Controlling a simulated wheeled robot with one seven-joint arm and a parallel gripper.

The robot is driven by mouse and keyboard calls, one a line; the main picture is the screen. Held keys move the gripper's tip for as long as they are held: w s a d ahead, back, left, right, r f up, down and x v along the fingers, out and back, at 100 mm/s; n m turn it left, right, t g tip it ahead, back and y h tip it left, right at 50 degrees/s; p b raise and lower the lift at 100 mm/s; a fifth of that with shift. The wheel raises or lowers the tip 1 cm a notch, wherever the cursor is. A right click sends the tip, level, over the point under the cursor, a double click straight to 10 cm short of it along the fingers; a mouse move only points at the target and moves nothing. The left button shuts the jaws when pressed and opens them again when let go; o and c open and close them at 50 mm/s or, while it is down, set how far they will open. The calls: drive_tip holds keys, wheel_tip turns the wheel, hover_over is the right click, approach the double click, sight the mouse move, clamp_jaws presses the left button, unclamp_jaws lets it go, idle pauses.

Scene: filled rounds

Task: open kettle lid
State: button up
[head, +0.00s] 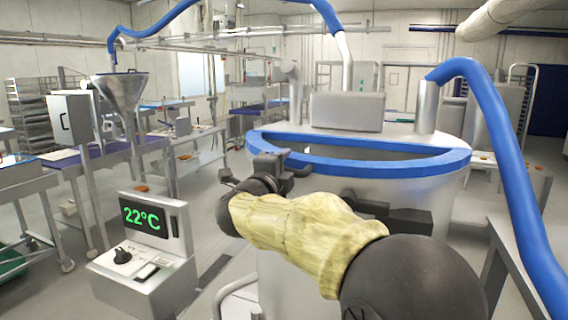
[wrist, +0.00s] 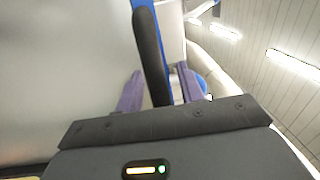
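The kettle (head: 440,205) is a large steel vessel with a blue rim (head: 455,160) around a half-round area at its front top. I cannot tell for sure whether that area is a lid or an opening. A dark bar (head: 408,216) shows by the kettle's front, partly hidden by my arm. My gripper (head: 270,166) is at the left front of the blue rim. In the wrist view its two purple fingers (wrist: 160,90) are apart, with a black bar (wrist: 150,50), perhaps a handle, running between them. I cannot tell whether they touch it.
A control box (head: 150,250) reading 22°C stands left of the kettle. A blue hose (head: 495,135) curves down on the right. A steel box (head: 346,111) sits on the kettle's rear top. A funnel (head: 120,92) and tables stand further left, with open floor between.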

clamp_jaws()
drive_tip(key=shift+r, duration=0.15)
